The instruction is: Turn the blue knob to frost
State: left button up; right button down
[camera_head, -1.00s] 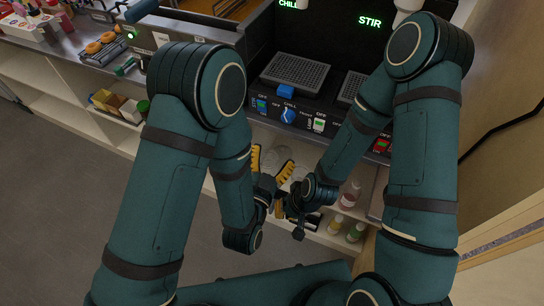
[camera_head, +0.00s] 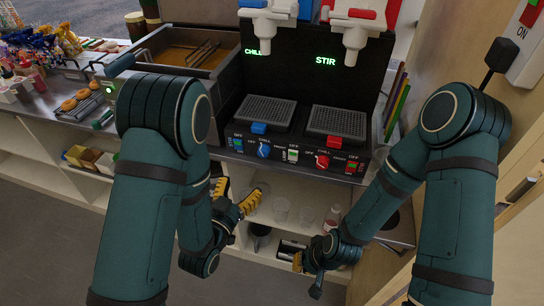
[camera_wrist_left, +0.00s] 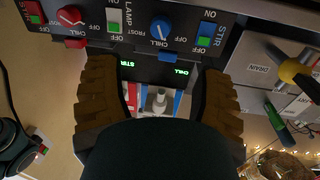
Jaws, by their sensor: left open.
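The blue knob (camera_head: 264,149) is on the black front panel of the left machine, between OFF, CHILL and FROST labels. The green display above that machine reads CHILL. In the left wrist view, which is upside down, the blue knob (camera_wrist_left: 161,28) has a white mark that seems to face CHILL. My left gripper (camera_head: 236,193) is open and empty, with yellow fingers, below and in front of the panel, apart from the knob. Its fingers (camera_wrist_left: 157,92) are spread in the left wrist view. My right gripper (camera_head: 305,268) is low at the right; its jaws are unclear.
A red knob (camera_head: 322,161) and a white lamp switch (camera_head: 293,153) are on the same panel. A green-lit stir switch (camera_head: 238,143) is left of the blue knob. Clear cups (camera_head: 281,210) stand on the shelf below. Doughnuts (camera_head: 75,101) lie at the left.

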aim_at(262, 154)
pick_arm(q)
jog(key=x, duration=1.3)
jog(key=shift+w+d, duration=0.1)
jog(key=shift+w, duration=0.15)
grip_shut()
